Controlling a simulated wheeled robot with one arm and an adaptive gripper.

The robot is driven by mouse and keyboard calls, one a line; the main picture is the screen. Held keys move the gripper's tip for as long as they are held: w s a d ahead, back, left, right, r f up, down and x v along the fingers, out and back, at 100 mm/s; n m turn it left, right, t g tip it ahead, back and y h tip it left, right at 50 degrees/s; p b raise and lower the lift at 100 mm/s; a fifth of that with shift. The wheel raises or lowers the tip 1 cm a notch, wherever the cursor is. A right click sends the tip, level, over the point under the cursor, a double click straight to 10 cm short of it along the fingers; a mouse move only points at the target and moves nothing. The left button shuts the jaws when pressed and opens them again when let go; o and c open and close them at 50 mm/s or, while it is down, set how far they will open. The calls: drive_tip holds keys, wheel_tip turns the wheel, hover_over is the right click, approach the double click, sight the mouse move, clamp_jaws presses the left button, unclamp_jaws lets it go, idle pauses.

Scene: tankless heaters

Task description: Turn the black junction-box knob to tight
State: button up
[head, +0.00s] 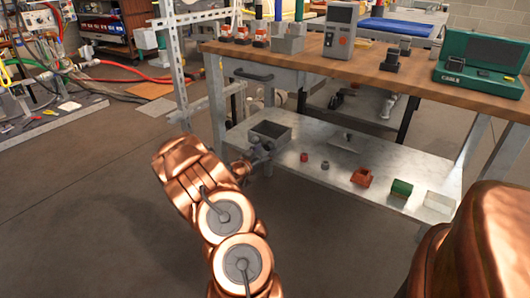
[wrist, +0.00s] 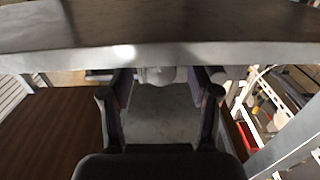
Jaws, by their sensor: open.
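My gripper (wrist: 160,108) is open and empty in the wrist view, with a dark finger on each side. A pale rounded thing (wrist: 160,75) shows beyond the fingertips, partly hidden under a metal edge. In the head view my gripper (head: 260,150) is small, at the left front of the lower shelf, close to an open grey box (head: 285,142). I cannot tell whether it touches the box. No black junction-box knob can be made out with certainty in either view; my arm and gripper cover part of that area.
A metal shelf (head: 325,183) carries small red, green and white boxes to the right. Above it is a wooden bench top (head: 330,63) with a grey meter (head: 340,30) and a green case (head: 483,65). A metal edge (wrist: 160,55) crosses above the fingers. Floor (head: 95,190) at left is clear.

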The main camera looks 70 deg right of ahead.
drive_tip(key=shift+d, duration=0.25)
drive_tip(key=c, duration=1.2)
drive_tip(key=shift+o, duration=0.2)
drive_tip(key=shift+m, duration=0.8)
drive_tip(key=o, duration=1.2)
drive_tip(key=shift+c, duration=0.2)
